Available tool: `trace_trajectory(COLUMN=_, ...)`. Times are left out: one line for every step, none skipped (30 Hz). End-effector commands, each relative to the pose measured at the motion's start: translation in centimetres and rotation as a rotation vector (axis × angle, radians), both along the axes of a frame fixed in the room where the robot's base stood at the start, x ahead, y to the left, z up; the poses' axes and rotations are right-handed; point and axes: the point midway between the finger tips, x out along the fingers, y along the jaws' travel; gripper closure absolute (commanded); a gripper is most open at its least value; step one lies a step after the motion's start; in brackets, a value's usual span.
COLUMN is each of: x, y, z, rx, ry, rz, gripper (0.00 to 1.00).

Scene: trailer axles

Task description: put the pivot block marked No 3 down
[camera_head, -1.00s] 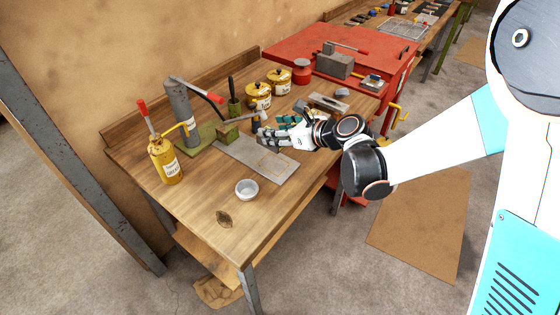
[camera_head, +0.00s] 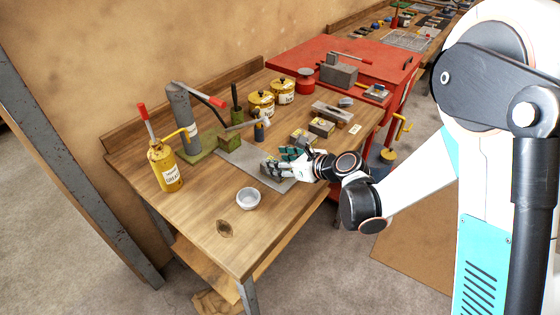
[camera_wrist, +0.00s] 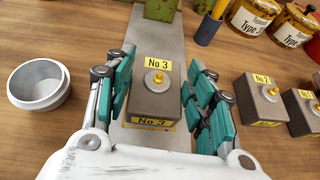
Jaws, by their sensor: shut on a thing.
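My gripper (camera_wrist: 157,95) is shut on the grey pivot block (camera_wrist: 153,108), with green finger pads on its left and right sides. The block is upright, with a yellow "No 3" label on its top and front and a brass fitting on top. It is at or just above the near end of the grey metal plate (camera_wrist: 152,38); I cannot tell whether it touches. In the head view, my gripper (camera_head: 281,166) holds the block (camera_head: 268,169) over the right front end of the plate (camera_head: 235,152), fingers partly hiding it.
The No 2 block (camera_wrist: 262,98) and another block (camera_wrist: 303,112) stand to the right. A white bowl (camera_head: 248,198) is at the front left.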

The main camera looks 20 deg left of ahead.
Motion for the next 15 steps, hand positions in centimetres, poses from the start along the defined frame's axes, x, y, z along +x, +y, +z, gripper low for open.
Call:
trace_trajectory(x=0.02, y=0.01, z=-0.02, rx=0.001, ry=0.0, rz=0.0, gripper=1.0)
trace_trajectory(x=0.02, y=0.01, z=-0.11, rx=0.001, ry=0.0, rz=0.0, gripper=1.0)
trace_trajectory(x=0.02, y=0.01, z=-0.24, rx=0.001, ry=0.0, rz=0.0, gripper=1.0)
trace_trajectory(x=0.02, y=0.01, z=-0.33, rx=0.001, ry=0.0, rz=0.0, gripper=1.0)
trace_trajectory(x=0.01, y=0.0, z=-0.28, rx=0.0, ry=0.0, rz=0.0, gripper=0.44)
trace_trajectory(x=0.01, y=0.0, z=-0.25, rx=0.0, ry=0.0, rz=0.0, gripper=0.34)
trace_trajectory(x=0.01, y=0.0, z=-0.24, rx=0.0, ry=0.0, rz=0.0, gripper=0.3)
trace_trajectory(x=0.01, y=0.0, z=-0.22, rx=0.0, ry=0.0, rz=0.0, gripper=0.3)
trace_trajectory(x=0.01, y=0.0, z=-0.22, rx=0.0, ry=0.0, rz=0.0, gripper=0.3)
trace_trajectory(x=0.01, y=0.0, z=-0.21, rx=0.0, ry=0.0, rz=0.0, gripper=0.3)
trace_trajectory(x=0.01, y=0.0, z=-0.21, rx=0.0, ry=0.0, rz=0.0, gripper=0.3)
trace_trajectory(x=0.01, y=0.0, z=-0.21, rx=0.0, ry=0.0, rz=0.0, gripper=0.3)
trace_trajectory(x=0.01, y=0.0, z=-0.21, rx=0.0, ry=0.0, rz=0.0, gripper=0.3)
trace_trajectory(x=0.01, y=0.0, z=-0.21, rx=0.0, ry=0.0, rz=0.0, gripper=0.3)
trace_trajectory(x=0.01, y=0.0, z=-0.21, rx=0.0, ry=0.0, rz=0.0, gripper=0.3)
